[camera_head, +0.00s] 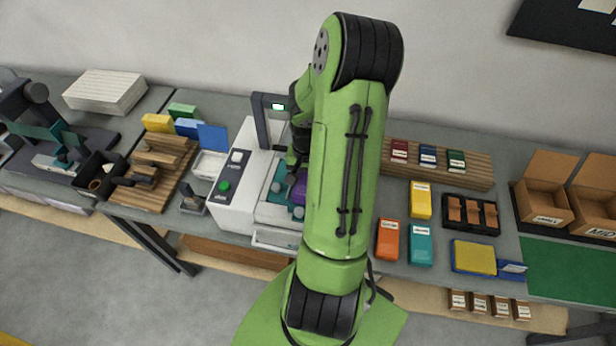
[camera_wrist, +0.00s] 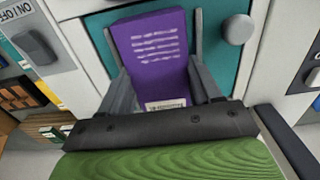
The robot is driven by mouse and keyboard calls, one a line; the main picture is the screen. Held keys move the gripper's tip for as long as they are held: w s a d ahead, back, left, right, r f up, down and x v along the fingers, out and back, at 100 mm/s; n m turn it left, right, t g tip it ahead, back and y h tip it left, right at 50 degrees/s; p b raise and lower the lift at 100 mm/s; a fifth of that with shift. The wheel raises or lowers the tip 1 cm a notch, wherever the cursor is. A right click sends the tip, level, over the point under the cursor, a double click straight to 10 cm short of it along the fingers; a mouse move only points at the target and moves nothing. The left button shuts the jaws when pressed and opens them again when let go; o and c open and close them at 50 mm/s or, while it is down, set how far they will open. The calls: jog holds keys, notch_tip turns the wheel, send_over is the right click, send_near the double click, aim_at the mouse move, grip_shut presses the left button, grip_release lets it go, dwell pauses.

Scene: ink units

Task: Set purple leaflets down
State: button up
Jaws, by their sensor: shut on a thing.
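The purple leaflets (camera_wrist: 155,52) fill the middle of the wrist view, with white lines of print and a small pale label at the lower edge. My gripper (camera_wrist: 158,75) is shut on them, one grey finger along each side. Behind them in the wrist view is a teal panel (camera_wrist: 215,62) with a round grey knob. In the head view a small purple patch of the leaflets (camera_head: 299,190) shows beside my green arm, over the white machine (camera_head: 234,200). My arm hides most of the gripper there. I cannot tell whether the leaflets touch the teal surface.
Left of the machine are a slatted wooden rack (camera_head: 152,180) and a small white tray (camera_head: 207,165). Right of my arm are yellow (camera_head: 420,200), orange (camera_head: 388,240) and teal (camera_head: 420,243) packs. Open cardboard boxes (camera_head: 545,205) stand far right.

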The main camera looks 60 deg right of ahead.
jog(key=o, duration=1.1)
jog(key=shift+f, duration=0.1)
jog(key=shift+o, duration=0.2)
